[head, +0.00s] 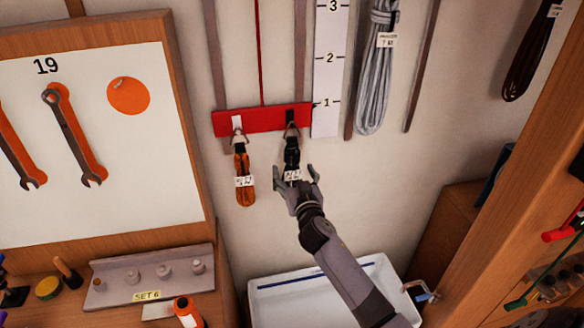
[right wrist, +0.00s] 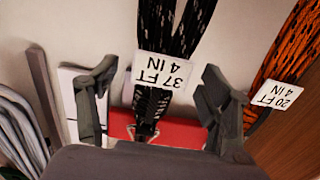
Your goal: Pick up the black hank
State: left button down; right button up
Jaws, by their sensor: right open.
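The black hank (head: 291,151) hangs from the right-hand hook of a red bar (head: 263,119) on the wall. It also shows in the right wrist view (right wrist: 178,22), where its white tag reads 37 FT 4 IN. My right gripper (head: 295,170) is open at the hank's lower part. In the right wrist view its fingers (right wrist: 160,88) stand to either side of the tag and hank, with gaps visible. The hank's lower end is partly hidden by the gripper in the head view. My left gripper is not in view.
An orange hank (head: 244,178) hangs close on the left, its tag (right wrist: 277,95) near one finger in the wrist view. A grey coil (head: 376,75) and a dark brown coil (head: 530,55) hang to the right. A white bin (head: 270,291) stands below.

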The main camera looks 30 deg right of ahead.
jog(key=shift+x, duration=1.3)
jog(key=shift+s, duration=0.1)
jog(key=shift+c, duration=0.2)
jog(key=shift+c, duration=0.6)
jog(key=c, duration=1.3)
jog(key=shift+c, duration=0.6)
jog(key=shift+r, duration=0.1)
